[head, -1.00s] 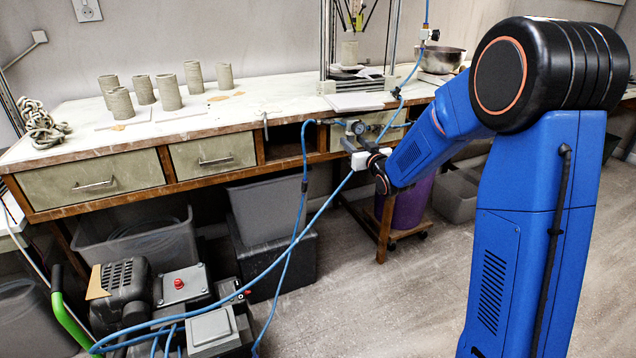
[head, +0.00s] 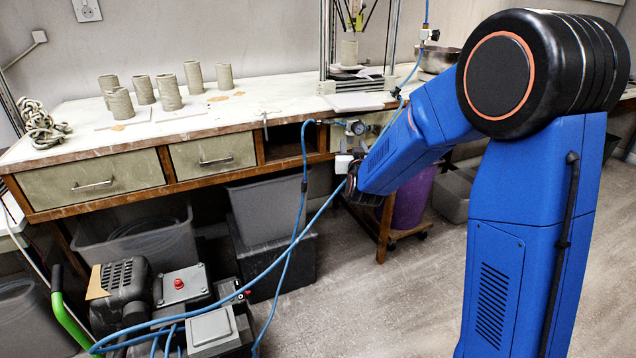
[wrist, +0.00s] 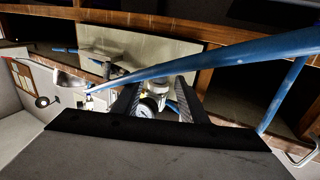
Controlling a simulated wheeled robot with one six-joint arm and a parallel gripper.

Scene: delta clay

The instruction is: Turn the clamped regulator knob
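The regulator shows in the head view as a small round gauge (head: 357,128) at the front edge of the bench, with the blue hose running to it. In the wrist view the white-faced gauge (wrist: 147,108) sits low between the fingers. A pale, short cylinder that looks like the regulator knob (wrist: 159,87) is just above it. My gripper (wrist: 158,82) is open, with one dark finger on each side of the knob and gauge. I cannot tell whether either finger touches.
A blue hose (wrist: 220,62) crosses the wrist view close to the fingers. The wooden bench (head: 90,150) with drawers holds several clay cylinders (head: 168,92). Grey bins (head: 270,215) and a compressor (head: 125,290) stand below at left. The floor (head: 370,300) in front is open.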

